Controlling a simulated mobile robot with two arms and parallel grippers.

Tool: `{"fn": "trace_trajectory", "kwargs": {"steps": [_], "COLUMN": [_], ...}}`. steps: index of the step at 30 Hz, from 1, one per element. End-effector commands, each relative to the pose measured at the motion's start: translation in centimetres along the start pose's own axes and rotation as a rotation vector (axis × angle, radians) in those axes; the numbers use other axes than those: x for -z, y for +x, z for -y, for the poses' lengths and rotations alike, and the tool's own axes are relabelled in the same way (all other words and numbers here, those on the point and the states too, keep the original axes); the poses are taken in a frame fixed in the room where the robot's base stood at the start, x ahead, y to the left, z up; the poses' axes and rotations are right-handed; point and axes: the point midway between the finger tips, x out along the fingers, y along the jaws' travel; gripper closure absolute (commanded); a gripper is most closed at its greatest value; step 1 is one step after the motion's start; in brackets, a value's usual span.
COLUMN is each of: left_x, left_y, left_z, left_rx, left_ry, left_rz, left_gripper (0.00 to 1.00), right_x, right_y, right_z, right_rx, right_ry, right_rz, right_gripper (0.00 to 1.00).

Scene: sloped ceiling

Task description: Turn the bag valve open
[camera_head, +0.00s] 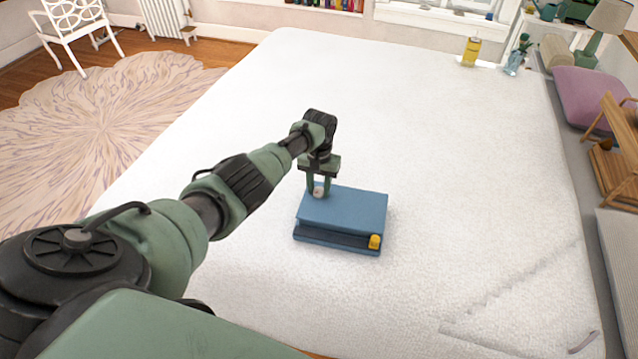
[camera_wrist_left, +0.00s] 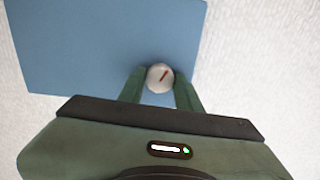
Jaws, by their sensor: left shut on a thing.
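A blue bag (camera_head: 345,211), shaped like a flat box, lies on the white surface in the middle of the head view. It also shows in the left wrist view (camera_wrist_left: 90,45). A round whitish valve (camera_wrist_left: 160,77) with a red mark sits near the bag's edge; the mark is tilted. The valve also shows in the head view (camera_head: 319,192). My left gripper (camera_head: 319,190) points down over the bag's far left part, its two green fingers shut on the valve from both sides. A yellow piece (camera_head: 375,241) is at the bag's front right corner. My right gripper is not seen.
The wide white surface (camera_head: 440,150) around the bag is mostly clear. A yellow bottle (camera_head: 470,51) and a small blue vase (camera_head: 515,62) stand at its far right. A purple cushion (camera_head: 588,95) and a wooden rack (camera_head: 615,150) are beyond the right edge.

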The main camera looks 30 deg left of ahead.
Motion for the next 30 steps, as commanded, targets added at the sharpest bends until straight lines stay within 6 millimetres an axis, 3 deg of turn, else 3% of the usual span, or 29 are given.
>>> {"fn": "trace_trajectory", "kwargs": {"steps": [15,30], "left_x": [0.1,0.2], "left_y": [-0.2,-0.1], "left_z": [0.0,0.0], "left_rx": [-0.002,0.0], "left_ry": [-0.375,-0.467], "left_rz": [-0.002,-0.005], "left_gripper": [1.0,1.0], "right_x": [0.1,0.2], "right_y": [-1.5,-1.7], "right_z": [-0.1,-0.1], "right_rx": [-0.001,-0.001], "right_ry": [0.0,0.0], "right_rz": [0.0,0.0], "right_gripper": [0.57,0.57]}}
